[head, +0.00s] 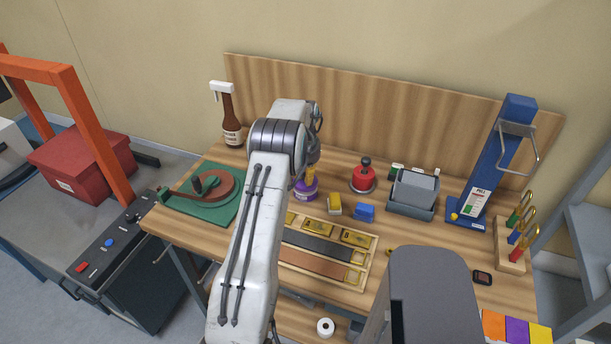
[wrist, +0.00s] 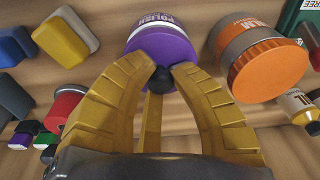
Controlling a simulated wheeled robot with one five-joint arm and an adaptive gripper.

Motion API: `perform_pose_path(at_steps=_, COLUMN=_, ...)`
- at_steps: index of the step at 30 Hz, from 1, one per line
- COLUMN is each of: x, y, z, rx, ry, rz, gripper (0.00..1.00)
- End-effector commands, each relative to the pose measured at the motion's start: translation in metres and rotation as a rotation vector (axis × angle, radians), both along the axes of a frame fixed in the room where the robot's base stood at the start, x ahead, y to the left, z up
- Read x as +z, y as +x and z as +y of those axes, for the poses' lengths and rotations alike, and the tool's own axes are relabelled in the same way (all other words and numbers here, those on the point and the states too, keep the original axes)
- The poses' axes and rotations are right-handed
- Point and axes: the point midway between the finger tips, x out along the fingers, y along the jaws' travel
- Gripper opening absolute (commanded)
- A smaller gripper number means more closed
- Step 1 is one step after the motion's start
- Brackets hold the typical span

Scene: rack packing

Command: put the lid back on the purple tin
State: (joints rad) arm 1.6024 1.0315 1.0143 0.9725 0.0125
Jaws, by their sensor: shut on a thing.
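The purple tin (wrist: 155,20) has a white "POLISH" label and stands on the wooden bench; it also shows in the head view (head: 305,190), partly behind my arm. Its purple lid (wrist: 178,46) has a black knob (wrist: 160,80). My gripper (wrist: 160,72) has yellow fingers and is shut on this knob from above. The lid lines up with the tin, and no clear gap shows between them in the wrist view. I cannot tell whether it is fully seated.
An orange tin (wrist: 268,62) stands close on the right in the wrist view. Yellow (head: 334,204) and blue (head: 365,212) blocks, a red knobbed pot (head: 363,177) and a grey bin (head: 411,206) stand nearby. A wooden tray (head: 371,252) lies in front; a brown bottle (head: 230,115) stands at back left.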

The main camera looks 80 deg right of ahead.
Motion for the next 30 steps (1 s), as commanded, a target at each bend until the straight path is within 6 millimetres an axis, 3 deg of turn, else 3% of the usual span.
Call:
perform_pose_path(at_steps=29, x=-0.0002, y=0.0, z=-0.0002, rx=0.0, ry=-0.001, rz=0.0, gripper=0.0)
perform_pose_path(at_steps=30, x=-0.0002, y=0.0, z=-0.0002, rx=0.0, ry=0.0, rz=0.0, gripper=0.24)
